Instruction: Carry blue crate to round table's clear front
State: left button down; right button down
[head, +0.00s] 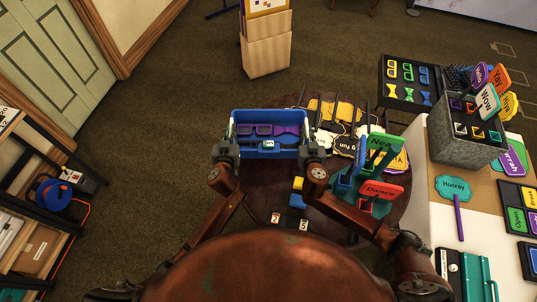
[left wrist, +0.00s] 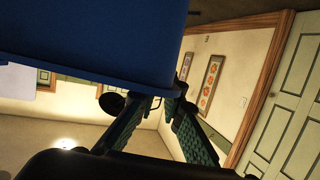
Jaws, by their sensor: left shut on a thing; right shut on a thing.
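The blue crate (head: 268,153) is between my two grippers, level, with dark and purple glasses in it and a small pale label on its near wall. My left gripper (head: 231,136) is shut on its left end; my right gripper (head: 306,136) is shut on its right end. In the left wrist view the crate's blue wall (left wrist: 95,40) fills the upper left, with my left gripper's fingers (left wrist: 168,100) at its lower edge. The dark round table (head: 398,212) is below and to the right; I cannot tell the crate's height above it. My own body hides the table's near part.
On the round table are yellow props on black sticks (head: 345,145), a green sign (head: 381,142), a red Dance sign (head: 382,190) and small number tiles (head: 290,220). A white table (head: 475,235) with a grey bin (head: 462,140) stands right. A shelf (head: 35,180) stands left.

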pick_arm(q)
jog(key=shift+a+f, duration=0.1)
jog(key=shift+f, duration=0.3)
pick_arm(e)
jog(key=shift+d+f, duration=0.1)
jog(key=shift+f, duration=0.3)
